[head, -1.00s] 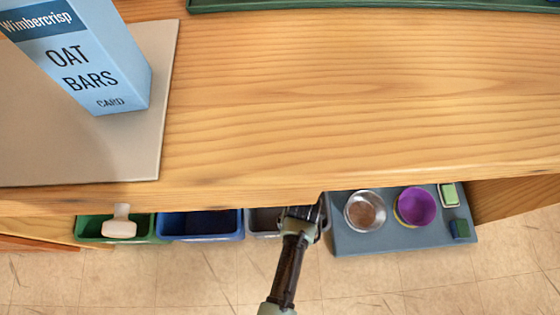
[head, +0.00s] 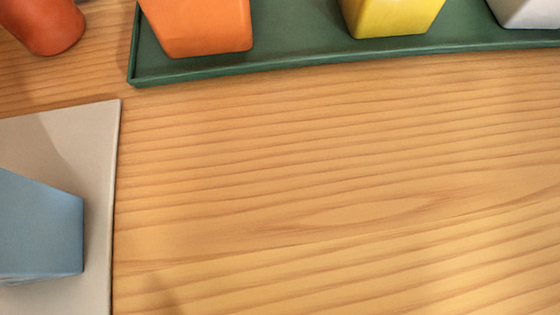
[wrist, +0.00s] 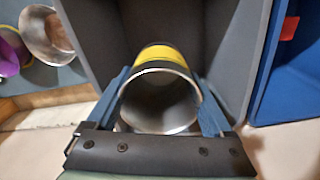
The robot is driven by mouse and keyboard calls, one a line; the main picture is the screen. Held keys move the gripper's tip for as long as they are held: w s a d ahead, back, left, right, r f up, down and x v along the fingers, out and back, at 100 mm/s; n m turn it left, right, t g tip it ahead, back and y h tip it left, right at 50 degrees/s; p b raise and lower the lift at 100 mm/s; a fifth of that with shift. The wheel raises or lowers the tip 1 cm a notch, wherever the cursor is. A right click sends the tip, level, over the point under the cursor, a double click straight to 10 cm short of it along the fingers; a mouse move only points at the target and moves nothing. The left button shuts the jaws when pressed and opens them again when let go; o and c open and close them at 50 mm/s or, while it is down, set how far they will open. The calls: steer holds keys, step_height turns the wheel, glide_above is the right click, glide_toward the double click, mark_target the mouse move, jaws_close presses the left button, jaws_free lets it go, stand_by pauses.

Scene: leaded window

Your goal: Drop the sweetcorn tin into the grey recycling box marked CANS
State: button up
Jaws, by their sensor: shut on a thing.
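In the wrist view my gripper (wrist: 163,92) is shut on the sweetcorn tin (wrist: 165,52), with a finger on each side. The tin has a yellow band, and its open, empty metal end faces the camera. Beyond it is the inside of the grey box (wrist: 228,45), with grey walls to left and right of the tin. The tin appears to be over or in the mouth of this box; its exact height is hard to tell. No CANS marking shows. The head view shows neither gripper, tin nor grey box.
A blue box (wrist: 300,75) with a red patch stands right of the grey one. A metal bowl (wrist: 45,32) and a purple bowl (wrist: 12,48) are at left. The head view shows the wooden top (head: 330,180), a green tray (head: 200,68) with pots and a light-blue carton (head: 40,225).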

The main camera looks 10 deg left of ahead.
steer(key=shift+f+b, duration=0.6)
steer(key=shift+f, duration=0.35)
steer(key=o, duration=1.1)
step_height(320, 180, up, 13)
steer(key=p, duration=0.7)
steer(key=shift+p, duration=0.3)
